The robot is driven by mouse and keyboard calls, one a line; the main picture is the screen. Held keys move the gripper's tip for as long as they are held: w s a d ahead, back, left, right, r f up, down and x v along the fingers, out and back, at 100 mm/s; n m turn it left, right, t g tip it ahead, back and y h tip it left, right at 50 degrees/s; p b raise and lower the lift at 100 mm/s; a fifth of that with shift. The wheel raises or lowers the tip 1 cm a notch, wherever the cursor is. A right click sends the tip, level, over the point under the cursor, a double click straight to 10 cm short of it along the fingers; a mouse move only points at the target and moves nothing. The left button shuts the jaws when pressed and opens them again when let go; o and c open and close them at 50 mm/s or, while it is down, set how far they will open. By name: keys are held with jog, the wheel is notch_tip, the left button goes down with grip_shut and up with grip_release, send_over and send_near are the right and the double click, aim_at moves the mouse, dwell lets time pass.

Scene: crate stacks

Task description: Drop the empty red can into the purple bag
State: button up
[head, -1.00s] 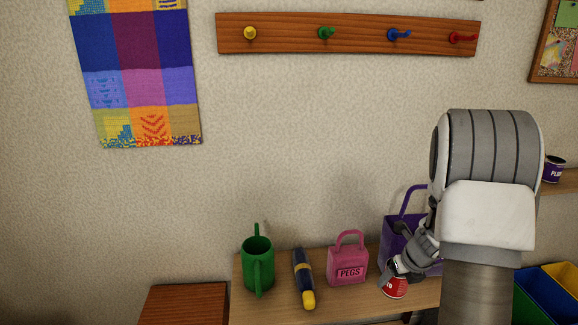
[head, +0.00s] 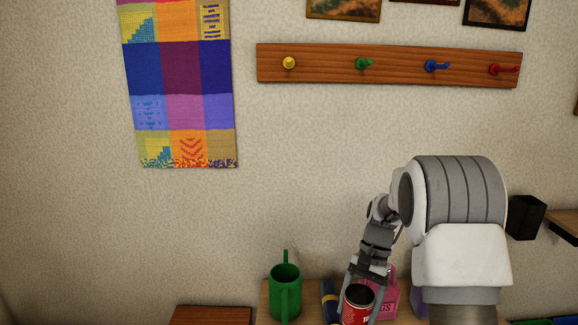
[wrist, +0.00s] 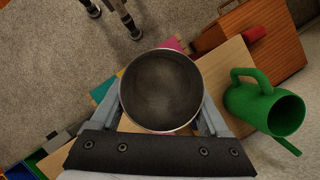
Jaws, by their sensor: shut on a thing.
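My gripper (head: 362,290) is shut on the red can (head: 357,308), low in the head view and in front of the pink bag. The can is upright and open at the top; in the wrist view its round metal mouth (wrist: 160,90) faces the camera and its inside looks empty. The purple bag is mostly or wholly hidden behind my arm in the head view.
A green watering can (head: 285,292) stands left of the red can on the wooden table. A dark blue object (head: 329,300) and the pink bag (head: 390,292) are close beside the red can. A peg rail (head: 390,65) is on the wall above. A black box (head: 527,217) is at right.

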aim_at(355, 305)
jog(key=r+n, duration=0.1)
jog(key=n, duration=0.1)
jog(key=s+a+r+n+h, duration=0.1)
jog(key=n, duration=0.1)
jog(key=r+n+h, duration=0.1)
jog(key=n, duration=0.1)
jog(key=shift+s+a+n+g, duration=0.2)
jog(key=shift+s+n+g, duration=0.1)
jog(key=shift+g, duration=0.1)
notch_tip(355, 305, up, 2)
jog(key=n+p, duration=0.1)
jog(key=p, duration=0.1)
jog(key=shift+s+h+p, duration=0.15)
jog(key=shift+h+p, duration=0.15)
jog(key=shift+h, duration=0.1)
notch_tip(355, 305, up, 6)
jog(key=s+p, duration=0.2)
jog(key=p, duration=1.3)
jog(key=shift+f, duration=0.1)
